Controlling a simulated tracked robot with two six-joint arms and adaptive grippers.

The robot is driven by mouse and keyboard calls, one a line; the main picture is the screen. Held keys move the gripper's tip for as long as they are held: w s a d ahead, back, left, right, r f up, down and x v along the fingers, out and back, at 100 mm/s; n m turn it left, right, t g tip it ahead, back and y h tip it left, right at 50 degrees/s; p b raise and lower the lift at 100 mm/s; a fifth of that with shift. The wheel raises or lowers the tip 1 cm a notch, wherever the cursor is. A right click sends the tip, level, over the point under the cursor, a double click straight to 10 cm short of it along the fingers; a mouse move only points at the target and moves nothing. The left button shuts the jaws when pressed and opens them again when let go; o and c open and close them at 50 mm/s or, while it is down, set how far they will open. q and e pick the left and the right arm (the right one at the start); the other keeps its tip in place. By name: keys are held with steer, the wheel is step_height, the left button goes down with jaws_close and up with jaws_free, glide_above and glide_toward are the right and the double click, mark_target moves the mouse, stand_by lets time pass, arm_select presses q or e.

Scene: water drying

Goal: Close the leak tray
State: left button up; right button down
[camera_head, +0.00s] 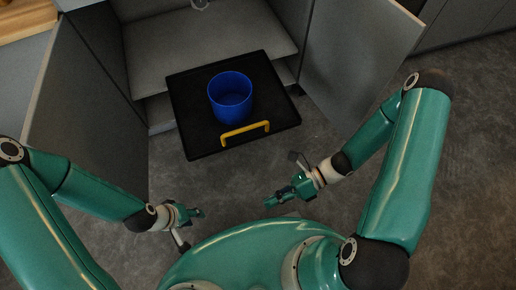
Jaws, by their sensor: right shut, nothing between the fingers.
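The black leak tray (190,115) is pulled out from the grey cabinet, over the floor. A yellow handle (245,132) is on its front edge. A blue round container (231,96) stands upright on the tray. My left gripper (200,213) is below and left of the tray, apart from it; its fingers are too small to tell their opening. My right gripper (270,202) is shut and empty, below the handle and apart from it.
The cabinet's left door (85,110) and right door (360,55) stand open on either side of the tray. A grey shelf (200,45) lies inside the cabinet behind the tray. The dark floor (225,180) in front of the tray is clear. A wooden top (25,18) is at the upper left.

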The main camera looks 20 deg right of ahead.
steer(key=w+d+f+m+t+b, duration=0.6)
steer(key=w+d+m+t+b, duration=0.4)
steer(key=w+m+t, duration=0.5)
arm_select(q)
step_height(320, 180, down, 15)
steer(key=b, duration=0.2)
steer(key=shift+f, duration=0.2)
arm_select(e)
step_height(320, 180, up, 2)
steer(key=m, duration=0.1)
glide_above(259, 135)
steer(key=s, duration=0.3)
steer(key=shift+w+a, duration=0.1)
steer(key=shift+a, duration=0.3)
